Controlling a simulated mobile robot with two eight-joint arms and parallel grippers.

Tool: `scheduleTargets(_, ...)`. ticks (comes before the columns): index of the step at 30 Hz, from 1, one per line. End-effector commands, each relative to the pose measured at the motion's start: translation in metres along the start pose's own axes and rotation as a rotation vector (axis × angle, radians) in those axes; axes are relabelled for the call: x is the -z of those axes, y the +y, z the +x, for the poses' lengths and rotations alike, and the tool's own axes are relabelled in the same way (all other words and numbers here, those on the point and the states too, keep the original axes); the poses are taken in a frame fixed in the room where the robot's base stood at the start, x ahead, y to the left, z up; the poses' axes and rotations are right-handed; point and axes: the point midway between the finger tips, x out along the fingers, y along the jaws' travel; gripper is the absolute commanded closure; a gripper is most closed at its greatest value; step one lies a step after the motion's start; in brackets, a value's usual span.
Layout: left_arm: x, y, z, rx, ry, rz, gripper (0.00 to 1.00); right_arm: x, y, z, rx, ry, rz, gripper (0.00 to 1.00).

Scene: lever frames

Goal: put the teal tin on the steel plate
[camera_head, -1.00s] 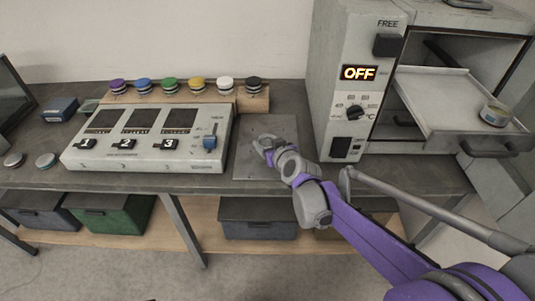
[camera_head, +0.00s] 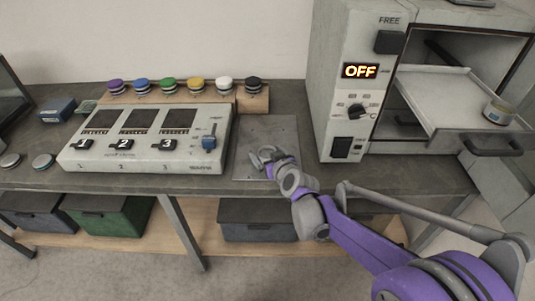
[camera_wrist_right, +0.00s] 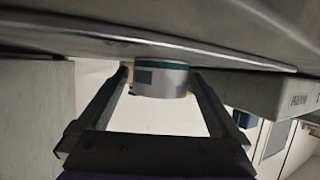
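A pale grey tin with a teal band (camera_wrist_right: 162,78) shows in the right wrist view, which appears upside down. It stands at the grey surface, between or just beyond my right fingertips (camera_wrist_right: 161,82). Narrow gaps seem to show on both its sides, so the fingers look open around it. In the head view, my right gripper (camera_head: 265,157) is low over the square steel plate (camera_head: 283,135) on the bench. There the tin is hard to make out among the fingers. My left gripper is not in view.
A numbered control console (camera_head: 150,140) stands left of the plate, with several coloured knobs behind it. An oven (camera_head: 350,100) reading OFF stands right, its tray (camera_head: 440,95) pulled out with another banded tin (camera_head: 498,111). The plate's right side is clear.

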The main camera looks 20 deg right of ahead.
Motion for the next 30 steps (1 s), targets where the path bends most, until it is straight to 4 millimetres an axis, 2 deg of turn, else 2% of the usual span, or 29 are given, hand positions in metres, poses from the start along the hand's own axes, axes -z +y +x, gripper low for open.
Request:
scheduleTargets(8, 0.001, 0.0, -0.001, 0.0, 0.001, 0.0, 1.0, 0.003, 0.0, -0.001, 0.0, 0.0, 0.0, 0.01)
scheduleTargets(10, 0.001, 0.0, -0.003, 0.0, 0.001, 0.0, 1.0, 0.003, 0.0, -0.007, 0.0, 0.0, 0.0, 0.01)
scheduleTargets(14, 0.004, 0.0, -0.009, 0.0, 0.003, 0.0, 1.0, 0.004, 0.0, -0.029, -0.001, 0.001, 0.001, 0.01)
scheduleTargets(24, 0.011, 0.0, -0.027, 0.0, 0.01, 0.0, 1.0, 0.004, 0.0, -0.099, -0.001, 0.0, 0.001, 0.01)
scheduleTargets(30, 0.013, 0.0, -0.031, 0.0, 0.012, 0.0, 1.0, 0.003, 0.0, -0.119, 0.0, 0.0, 0.001, 0.01)
